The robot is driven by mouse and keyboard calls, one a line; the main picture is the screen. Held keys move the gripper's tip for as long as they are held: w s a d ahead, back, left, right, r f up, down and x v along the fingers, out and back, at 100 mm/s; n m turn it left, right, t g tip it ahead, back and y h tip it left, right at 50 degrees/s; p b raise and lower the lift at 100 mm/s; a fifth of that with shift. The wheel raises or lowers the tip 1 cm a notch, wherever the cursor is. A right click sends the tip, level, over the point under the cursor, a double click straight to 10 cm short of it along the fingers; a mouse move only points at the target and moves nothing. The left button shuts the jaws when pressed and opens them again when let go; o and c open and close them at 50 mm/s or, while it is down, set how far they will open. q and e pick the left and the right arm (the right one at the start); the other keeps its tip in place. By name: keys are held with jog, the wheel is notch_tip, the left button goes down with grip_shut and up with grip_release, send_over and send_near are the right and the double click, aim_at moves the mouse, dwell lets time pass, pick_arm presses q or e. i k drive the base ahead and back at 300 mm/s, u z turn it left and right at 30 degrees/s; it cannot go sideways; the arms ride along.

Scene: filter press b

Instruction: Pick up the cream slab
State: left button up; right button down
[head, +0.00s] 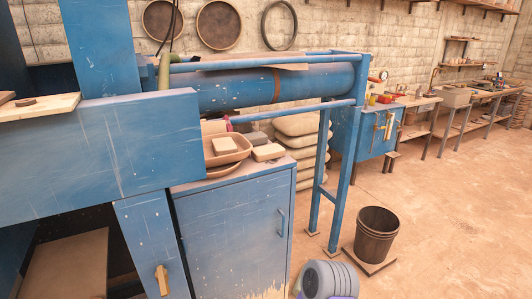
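Two small cream slabs lie on top of the blue cabinet. One cream slab (224,145) rests in a brown shallow tray (238,153). The other cream slab (268,152) lies just right of the tray, near the cabinet's back right edge. I cannot tell from the picture which one the task means. Neither of my grippers shows in the head view, and nothing is holding either slab.
The blue cabinet (235,240) stands under a blue press frame (100,145), whose beam overhangs at left. A blue cylinder (255,87) and rails run above and behind the slabs. A dark bucket (375,235) stands on the floor at right. Open floor lies beyond.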

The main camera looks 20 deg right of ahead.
aim_at(260, 154)
jog(key=k, duration=0.5)
jog(key=z, duration=2.1)
jog(key=i, duration=3.3)
jog(key=u, duration=3.4)
jog(key=i, duration=0.6)
jog(key=u, duration=0.05)
